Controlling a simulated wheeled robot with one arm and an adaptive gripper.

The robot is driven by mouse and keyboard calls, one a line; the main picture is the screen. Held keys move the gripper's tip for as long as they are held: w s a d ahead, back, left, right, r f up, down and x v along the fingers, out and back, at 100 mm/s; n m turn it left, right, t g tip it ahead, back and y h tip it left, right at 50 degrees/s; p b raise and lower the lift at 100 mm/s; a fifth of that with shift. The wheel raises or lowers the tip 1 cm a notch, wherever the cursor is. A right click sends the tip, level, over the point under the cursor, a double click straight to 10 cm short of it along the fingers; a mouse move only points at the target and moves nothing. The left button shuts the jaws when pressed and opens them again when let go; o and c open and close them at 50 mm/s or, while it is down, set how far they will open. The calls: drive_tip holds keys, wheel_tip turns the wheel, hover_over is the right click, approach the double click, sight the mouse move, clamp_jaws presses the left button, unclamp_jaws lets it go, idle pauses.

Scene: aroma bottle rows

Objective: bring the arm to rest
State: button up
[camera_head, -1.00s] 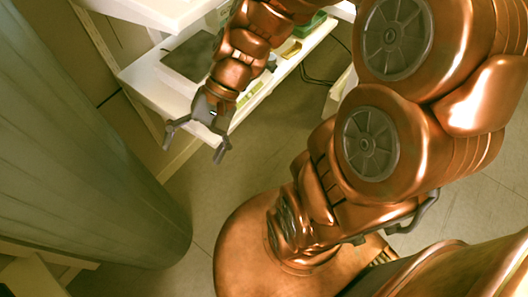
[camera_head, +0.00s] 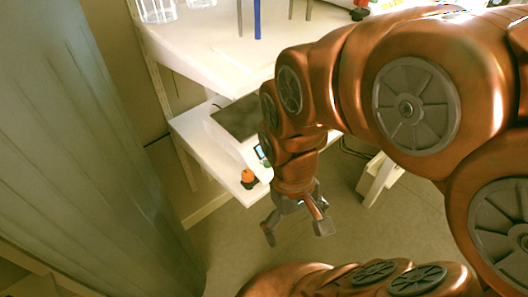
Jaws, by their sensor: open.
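My gripper (camera_head: 297,231) is open and empty in the head view. Its two dark fingers are spread and point downward over the bare floor. It hangs in front of the white shelf unit, just right of the lower shelf's front edge. My copper-coloured arm comes in from the right, bends over near the shelf unit and hangs down to the gripper. It covers part of the shelves.
A white shelf unit has an upper shelf (camera_head: 200,48) and a lower shelf (camera_head: 203,153). Glassware (camera_head: 157,10) stands on top. A grey column (camera_head: 85,150) stands at left. Floor (camera_head: 235,235) is clear.

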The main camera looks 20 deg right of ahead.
drive_tip(key=s+p+v, duration=0.2)
drive_tip(key=p+v, duration=0.8)
drive_tip(key=s+r+p+v, duration=0.1)
drive_tip(key=s+p+v, duration=0.1)
drive_tip(key=p+v, duration=0.8)
drive_tip(key=shift+s+r+t, duration=0.4)
drive_tip(key=shift+s+r, duration=0.15)
drive_tip(key=shift+s, duration=0.05)
